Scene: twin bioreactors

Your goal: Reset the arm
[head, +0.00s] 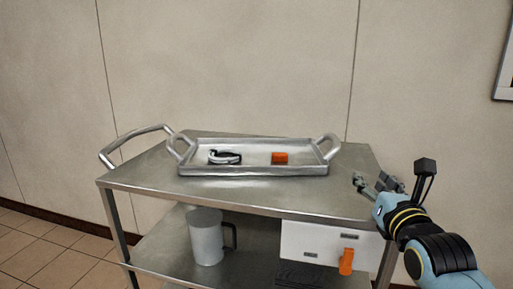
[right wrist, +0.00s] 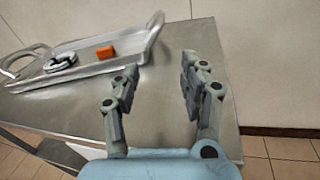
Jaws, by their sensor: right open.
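My right gripper (head: 372,184) is at the right end of the cart's top in the head view, to the right of the metal tray. In the right wrist view its two fingers (right wrist: 158,92) are spread apart with nothing between them, over the bare cart top. My right arm (head: 436,250) comes in from the lower right. My left gripper does not show in either view.
A metal cart (head: 250,200) carries a two-handled tray (head: 250,171) holding a black-and-white item (head: 225,157) and an orange block (head: 280,158). On the lower shelf stand a grey mug (head: 205,238) and a white box (head: 320,240) with an orange piece (head: 346,261). A wall stands behind.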

